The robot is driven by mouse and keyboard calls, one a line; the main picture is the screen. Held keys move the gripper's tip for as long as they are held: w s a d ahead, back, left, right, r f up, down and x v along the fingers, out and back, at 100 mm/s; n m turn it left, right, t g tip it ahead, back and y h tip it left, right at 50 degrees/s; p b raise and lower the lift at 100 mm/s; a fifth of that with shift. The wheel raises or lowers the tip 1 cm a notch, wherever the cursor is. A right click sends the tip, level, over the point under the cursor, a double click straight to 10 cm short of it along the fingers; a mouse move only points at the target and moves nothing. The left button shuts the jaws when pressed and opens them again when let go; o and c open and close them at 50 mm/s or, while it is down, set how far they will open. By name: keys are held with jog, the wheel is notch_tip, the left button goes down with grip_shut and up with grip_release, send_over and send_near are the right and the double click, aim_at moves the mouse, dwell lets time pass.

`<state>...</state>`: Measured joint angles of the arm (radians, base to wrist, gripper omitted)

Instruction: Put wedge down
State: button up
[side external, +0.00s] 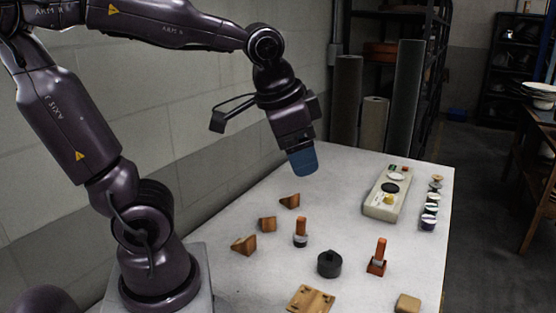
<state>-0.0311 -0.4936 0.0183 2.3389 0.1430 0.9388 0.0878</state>
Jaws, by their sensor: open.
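Several wooden wedges stand on the left part of the white table (345,192). The far wedge (290,201) is nearest below my gripper, the middle wedge (267,224) is chunkier, and the near wedge (244,245) is closest to my arm's base. My gripper (303,170) has a blue end and is above the table, apart from the wedges. It is open, with no wedge visible in it. The gap between its fingers is hard to see from this side.
An orange-handled stamp (301,229), a black round weight (329,264), a red stamp (377,258), a wooden plate (311,299) and a wooden block (408,303) stand in front. A pale long device (386,194) and small jars (430,210) are at right.

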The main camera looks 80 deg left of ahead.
jog(key=shift+n+t+h, duration=0.6)
jog(key=shift+t+h, duration=0.1)
jog(key=s+d, duration=0.1)
jog(key=s, duration=0.1)
jog(key=s+d, duration=0.2)
jog(key=shift+d+f, duration=0.1)
jog(key=shift+f, duration=0.05)
